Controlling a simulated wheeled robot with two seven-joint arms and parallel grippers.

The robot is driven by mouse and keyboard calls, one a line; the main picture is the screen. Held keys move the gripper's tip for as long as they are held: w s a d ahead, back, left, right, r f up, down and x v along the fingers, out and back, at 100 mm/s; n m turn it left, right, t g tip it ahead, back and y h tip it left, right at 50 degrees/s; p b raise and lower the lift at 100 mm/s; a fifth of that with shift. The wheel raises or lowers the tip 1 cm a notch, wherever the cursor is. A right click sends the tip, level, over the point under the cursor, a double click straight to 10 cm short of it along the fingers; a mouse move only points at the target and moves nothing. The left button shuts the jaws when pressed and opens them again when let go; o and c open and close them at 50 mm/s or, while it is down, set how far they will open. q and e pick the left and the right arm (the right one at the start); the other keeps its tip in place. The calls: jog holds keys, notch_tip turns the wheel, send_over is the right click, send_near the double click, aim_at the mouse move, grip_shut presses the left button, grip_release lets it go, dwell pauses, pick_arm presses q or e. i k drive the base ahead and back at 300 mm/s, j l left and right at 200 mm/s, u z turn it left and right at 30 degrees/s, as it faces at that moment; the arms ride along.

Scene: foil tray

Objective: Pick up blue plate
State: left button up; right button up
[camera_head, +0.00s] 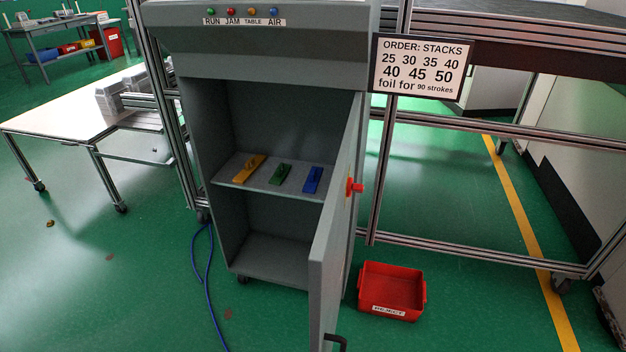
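The blue plate (312,180) is a small flat blue bar. It lies on the middle shelf (228,177) inside the grey cabinet, at the right end of a row. A green plate (280,174) lies to its left and a yellow plate (249,168) further left. Each plate seems to carry a small raised part, too small to make out. The cabinet door (338,230) stands open toward me, its edge just right of the blue plate. Neither of my grippers shows in the head view.
A red bin (392,291) labelled REJECT stands on the floor right of the door. A blue cable (207,275) lies on the floor at the cabinet's left. A white table (65,100) stands at left, and an order sign (421,67) hangs at upper right.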

aim_at(310, 185)
jog(key=j+z, duration=0.45)
jog(key=j, duration=1.3)
jog(key=i+j+z, duration=0.2)
jog(key=i+j, duration=0.3)
jog(key=i+j+z, duration=0.25)
jog(key=i+j, duration=0.25)
jog(key=j, duration=0.1)
